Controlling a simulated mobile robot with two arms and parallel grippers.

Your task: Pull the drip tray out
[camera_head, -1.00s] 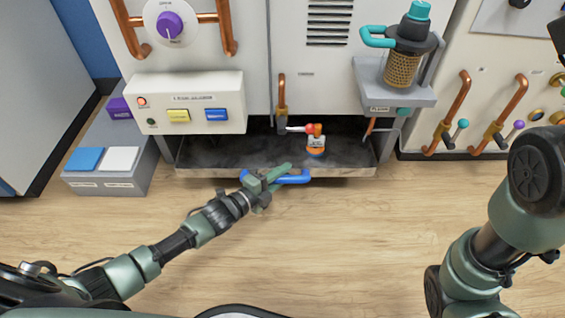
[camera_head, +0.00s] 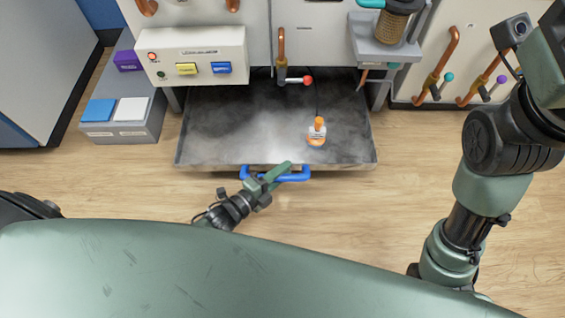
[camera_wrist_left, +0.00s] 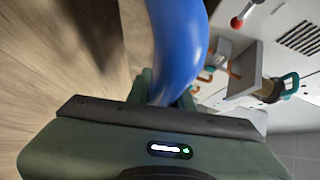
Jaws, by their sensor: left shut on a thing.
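The drip tray (camera_head: 240,125) is a wide grey metal tray sticking well out from under the machine in the head view. A blue handle (camera_head: 292,177) is on its front edge. My left gripper (camera_head: 275,174) is shut on this handle. The blue handle (camera_wrist_left: 178,45) also fills the middle of the left wrist view, between the fingers (camera_wrist_left: 165,98). A small orange and white object (camera_head: 317,131) stands in the tray on the right. My right arm shows at the right, but its gripper is out of view.
A copper pipe with a red-knobbed valve (camera_head: 307,80) hangs over the tray's back. A button panel (camera_head: 192,57) is at upper left. A grey box with blue and white pads (camera_head: 131,109) stands left of the tray. Wooden floor in front is clear.

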